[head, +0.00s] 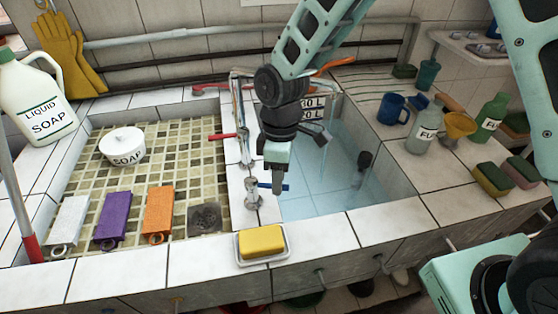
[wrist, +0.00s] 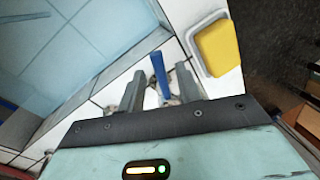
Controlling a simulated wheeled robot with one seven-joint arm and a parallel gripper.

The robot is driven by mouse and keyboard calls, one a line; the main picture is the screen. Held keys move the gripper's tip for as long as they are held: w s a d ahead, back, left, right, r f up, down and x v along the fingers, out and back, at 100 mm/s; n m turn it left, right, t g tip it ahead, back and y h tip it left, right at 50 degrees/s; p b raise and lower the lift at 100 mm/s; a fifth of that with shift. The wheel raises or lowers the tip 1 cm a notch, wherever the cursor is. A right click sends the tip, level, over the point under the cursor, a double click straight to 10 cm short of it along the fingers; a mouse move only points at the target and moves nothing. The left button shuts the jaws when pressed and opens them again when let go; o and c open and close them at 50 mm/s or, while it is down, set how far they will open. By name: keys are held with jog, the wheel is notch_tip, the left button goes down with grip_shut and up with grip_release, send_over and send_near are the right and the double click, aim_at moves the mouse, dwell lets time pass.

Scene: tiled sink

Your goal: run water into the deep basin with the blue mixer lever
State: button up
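The blue mixer lever (head: 280,187) sticks out to the right from a metal valve (head: 253,193) on the tiled divider. My gripper (head: 277,188) points down right at the lever and partly covers it in the head view. In the wrist view, the blue lever (wrist: 160,76) shows between the two spread fingers of my gripper (wrist: 160,72), with gaps on both sides. I cannot tell whether a finger touches it. The deep basin (head: 325,182) is on the right, with pale blue tiles; it also shows in the wrist view (wrist: 70,45). A volume sign (head: 312,107) hangs at its back.
A red lever (head: 222,136) is on the divider behind. The shallow basin (head: 190,150) is on the left. Mugs and bottles (head: 424,128) stand on the right ledge.

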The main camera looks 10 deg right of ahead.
jog(key=w+d+r, duration=0.1)
jog(key=w+r, duration=0.2)
jog(key=r, duration=1.4)
jog(key=shift+b, duration=0.4)
jog(key=shift+w, duration=0.1)
dwell(5.8)
